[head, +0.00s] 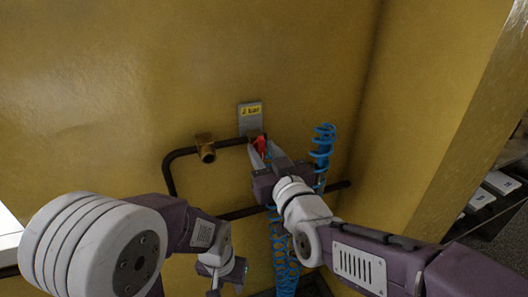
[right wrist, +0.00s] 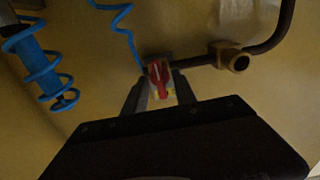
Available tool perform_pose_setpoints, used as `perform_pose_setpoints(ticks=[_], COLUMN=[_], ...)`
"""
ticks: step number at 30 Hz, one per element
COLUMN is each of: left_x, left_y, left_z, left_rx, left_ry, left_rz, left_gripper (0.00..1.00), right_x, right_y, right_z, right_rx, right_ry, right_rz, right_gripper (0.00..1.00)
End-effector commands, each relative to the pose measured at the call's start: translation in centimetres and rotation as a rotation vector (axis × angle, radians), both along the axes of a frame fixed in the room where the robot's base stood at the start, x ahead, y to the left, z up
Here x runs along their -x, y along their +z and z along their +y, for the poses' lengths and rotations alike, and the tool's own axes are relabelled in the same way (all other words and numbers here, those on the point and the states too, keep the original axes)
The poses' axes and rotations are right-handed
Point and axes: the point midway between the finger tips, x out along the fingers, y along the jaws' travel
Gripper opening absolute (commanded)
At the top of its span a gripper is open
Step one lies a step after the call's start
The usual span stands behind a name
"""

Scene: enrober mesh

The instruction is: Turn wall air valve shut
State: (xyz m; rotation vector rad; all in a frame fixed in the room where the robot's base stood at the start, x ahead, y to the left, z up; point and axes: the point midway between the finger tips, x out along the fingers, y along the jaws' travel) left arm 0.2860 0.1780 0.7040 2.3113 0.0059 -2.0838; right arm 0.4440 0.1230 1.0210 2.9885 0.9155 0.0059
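The wall air valve's red lever (head: 260,145) is at the right end of a dark pipe, just below a grey plate (head: 249,118) with a yellow label. In the right wrist view the red lever (right wrist: 158,78) stands roughly crosswise to the pipe beside it. My right gripper (head: 263,154) is at the valve. Its two fingers straddle the lever in the right wrist view (right wrist: 159,88), with a visible gap on each side. My left gripper (head: 218,270) hangs low, below and left of the valve, away from it. Its fingertips are not clear.
A brass fitting (head: 205,148) sits on the dark pipe (head: 178,155) left of the valve. A blue coiled hose (head: 323,145) hangs close on the right, behind my right arm. The yellow wall (head: 130,70) above is clear. A side wall (head: 430,110) stands at right.

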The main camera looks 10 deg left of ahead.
Motion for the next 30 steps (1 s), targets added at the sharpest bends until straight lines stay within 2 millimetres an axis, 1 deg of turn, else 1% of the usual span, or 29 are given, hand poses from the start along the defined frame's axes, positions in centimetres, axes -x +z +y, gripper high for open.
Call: perform_pose_setpoints(ticks=[5, 8, 18, 21, 24, 30], left_x=[0.0, 0.0, 0.0, 0.0, 0.0, 0.0], left_y=[0.0, 0.1, 1.0, 1.1, 1.1, 1.1], left_z=[0.0, 0.0, 0.0, 0.0, 0.0, 0.0], left_rx=[0.000, 0.000, 0.000, 0.000, 0.000, 0.000], left_ry=[0.000, 0.000, 0.000, 0.000, 0.000, 0.000], left_rz=[0.000, 0.000, 0.000, 0.000, 0.000, 0.000], left_gripper=[0.36, 0.36, 0.36, 0.36, 0.36, 0.36], right_x=[0.1, 0.9, 6.4, 7.2, 7.5, 7.5], right_y=[0.1, 0.1, 0.2, 0.2, 0.0, 0.0], right_z=[-0.1, -0.6, -4.2, -4.9, -5.1, -5.1], right_rx=[-0.001, -0.001, -0.002, -0.001, 0.000, 0.000], right_ry=[0.000, 0.001, 0.002, 0.000, 0.001, 0.000], right_rz=[0.000, 0.000, -0.001, -0.002, 0.000, 0.000], right_gripper=[0.33, 0.33, 0.33, 0.33, 0.33, 0.33])
